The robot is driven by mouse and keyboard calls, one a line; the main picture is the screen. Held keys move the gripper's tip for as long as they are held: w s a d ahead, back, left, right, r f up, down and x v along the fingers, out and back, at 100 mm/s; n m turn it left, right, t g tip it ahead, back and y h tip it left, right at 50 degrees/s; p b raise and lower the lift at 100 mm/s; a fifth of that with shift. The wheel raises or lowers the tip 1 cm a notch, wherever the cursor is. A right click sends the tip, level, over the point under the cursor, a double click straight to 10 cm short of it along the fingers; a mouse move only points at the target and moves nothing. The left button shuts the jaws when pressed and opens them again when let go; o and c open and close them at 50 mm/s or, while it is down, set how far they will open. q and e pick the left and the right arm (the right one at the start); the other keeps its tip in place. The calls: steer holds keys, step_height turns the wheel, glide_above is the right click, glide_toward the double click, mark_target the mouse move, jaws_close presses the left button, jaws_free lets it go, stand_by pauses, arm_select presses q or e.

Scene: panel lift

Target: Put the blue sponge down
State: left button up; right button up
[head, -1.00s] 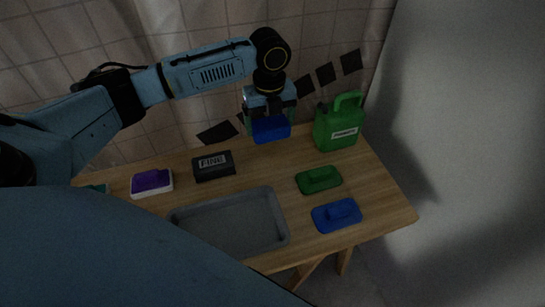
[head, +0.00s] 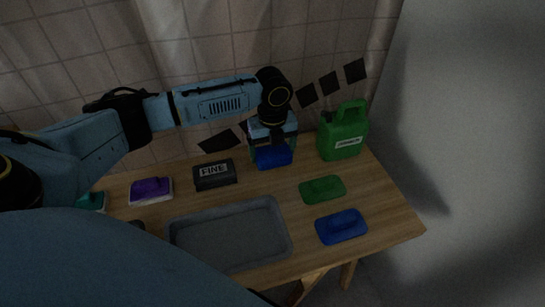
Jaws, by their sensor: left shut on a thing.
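The blue sponge (head: 274,157) is in my left gripper (head: 273,150), which is shut on it. The gripper points down near the back of the wooden table, between the black FINE block and the green can. The sponge is at or just above the table top; I cannot tell whether it touches. My right gripper is not in view.
A green can (head: 342,135) stands right of the sponge. The black FINE block (head: 214,175) is to its left. A grey tray (head: 180,232), a green float (head: 322,189) and a blue float (head: 341,226) lie in front. A purple-topped block (head: 150,190) sits farther left. Bare table (head: 385,205) shows at right.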

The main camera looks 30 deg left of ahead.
mark_target(272, 157)
arm_select(q)
step_height(272, 157, down, 2)
steer(key=shift+f+p, duration=0.25)
steer(key=shift+p, duration=0.1)
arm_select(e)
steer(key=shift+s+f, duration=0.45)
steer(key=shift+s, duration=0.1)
arm_select(q)
steer(key=o, duration=0.8)
steer(key=shift+o, duration=0.2)
steer(key=shift+f+b, duration=0.3)
steer(key=shift+b, duration=0.55)
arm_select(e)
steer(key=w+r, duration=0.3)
arm_select(q)
step_height(272, 157, up, 12)
steer(key=p, duration=0.4)
steer(key=shift+r+p, duration=0.35)
steer(key=shift+r, duration=0.45)
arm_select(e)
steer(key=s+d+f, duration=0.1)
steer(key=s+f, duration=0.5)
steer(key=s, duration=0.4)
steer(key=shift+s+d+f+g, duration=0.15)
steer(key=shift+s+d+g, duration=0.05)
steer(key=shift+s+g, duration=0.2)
